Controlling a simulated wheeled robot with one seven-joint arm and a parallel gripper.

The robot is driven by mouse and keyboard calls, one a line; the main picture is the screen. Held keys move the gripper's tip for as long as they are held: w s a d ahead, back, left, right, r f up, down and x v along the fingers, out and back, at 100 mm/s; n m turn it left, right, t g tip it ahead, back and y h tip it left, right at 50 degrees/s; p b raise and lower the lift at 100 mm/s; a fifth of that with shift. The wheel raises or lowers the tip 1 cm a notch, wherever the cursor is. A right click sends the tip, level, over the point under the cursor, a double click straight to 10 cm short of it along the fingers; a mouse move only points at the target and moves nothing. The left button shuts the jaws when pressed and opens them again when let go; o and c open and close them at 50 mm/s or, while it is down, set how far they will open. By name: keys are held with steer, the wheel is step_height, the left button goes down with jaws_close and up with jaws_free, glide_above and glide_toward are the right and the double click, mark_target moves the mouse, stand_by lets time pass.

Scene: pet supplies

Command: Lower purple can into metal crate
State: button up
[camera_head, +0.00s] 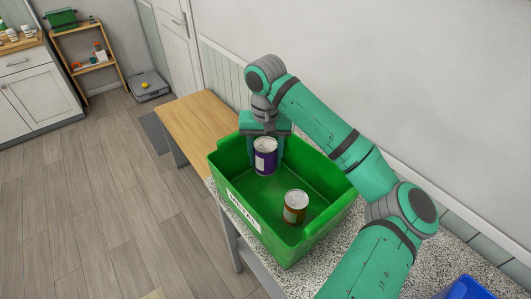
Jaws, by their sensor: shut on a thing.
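The purple can (265,160), with a pale label patch, is upright in my gripper (264,147). My gripper is shut on it and points down. In the picture the can shows over the back left part of the green crate (321,233), whose front label appears to read "METAL". I cannot tell whether the can touches the crate floor. A brown and white can (295,207) stands upright inside the crate, to the right of and nearer than the purple can.
The crate sits on a speckled counter (428,265). A wooden table (193,118) adjoins behind it. A blue container (466,288) is at the lower right. The wall is close behind my arm. The crate floor has bare room between the cans.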

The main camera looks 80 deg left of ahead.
mark_target(266, 145)
steer(key=shift+f, duration=2.35)
steer(key=shift+f, duration=1.45)
steer(key=o, duration=1.1)
step_height(266, 145, up, 11)
steer(key=shift+f, duration=0.1)
